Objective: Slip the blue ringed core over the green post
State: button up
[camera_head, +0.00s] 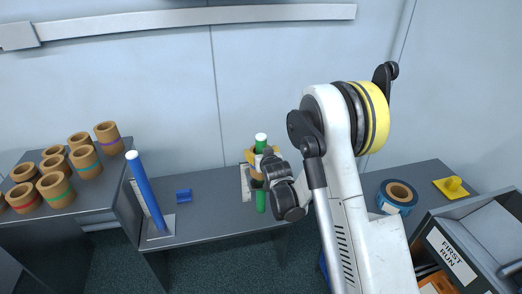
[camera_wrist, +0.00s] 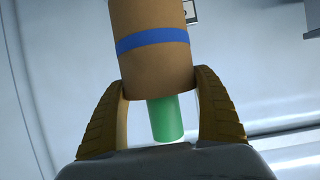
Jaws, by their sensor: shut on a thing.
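The blue ringed core is a tan cylinder (camera_wrist: 152,65) with a blue band. It fills the middle of the wrist view between my gripper's yellow fingers (camera_wrist: 160,108), which are shut on it. The green post (camera_head: 261,201) stands upright on the grey table, with a pale top. In the head view it shows above and below my gripper (camera_head: 263,157), which hides its middle. In the wrist view a short green length of the post (camera_wrist: 165,118) shows below the core's lower edge. I cannot tell for certain whether the core is around the post or in front of it.
Several tan cores (camera_head: 56,188) stand at the far left. A blue roll (camera_head: 397,194), a yellow item (camera_head: 453,186) and a "FIRST RUN" bin (camera_head: 451,254) are at the right.

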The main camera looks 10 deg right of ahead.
jog(key=shift+f+b, duration=0.35)
jog(key=shift+f, duration=0.6)
jog(key=shift+f, duration=0.55)
dwell(0.5)
jog(key=o, duration=1)
jog(key=shift+s, duration=0.1)
jog(key=shift+v, duration=5.4)
jog(key=shift+r, duration=0.15)
